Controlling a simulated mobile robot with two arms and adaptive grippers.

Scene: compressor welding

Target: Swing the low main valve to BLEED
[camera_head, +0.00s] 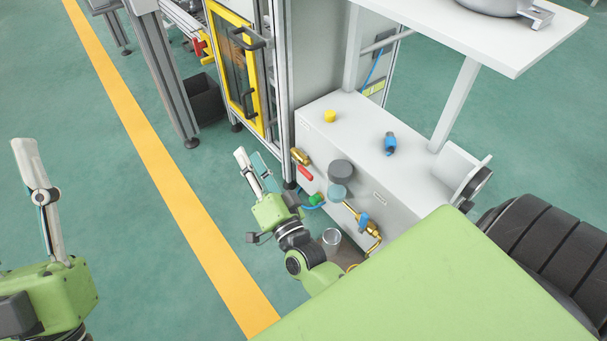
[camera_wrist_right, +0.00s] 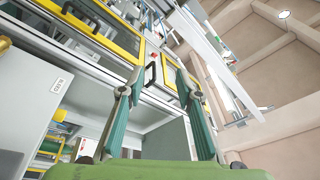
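A grey-white cabinet (camera_head: 350,145) stands under the white table. On its front are a brass valve (camera_head: 299,156) with a red handle (camera_head: 305,173), and lower a brass valve (camera_head: 350,208) with a blue handle (camera_head: 364,219). My left gripper (camera_head: 24,148) is at far left, away from the cabinet, seen edge-on.
A yellow cap (camera_head: 330,115) and a blue fitting (camera_head: 390,143) sit on the cabinet top. A green knob (camera_head: 316,199) and a metal cup (camera_head: 331,237) are near my right wrist. A yellow-framed door (camera_head: 229,55) stands behind. The floor beside the yellow line (camera_head: 165,165) is clear.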

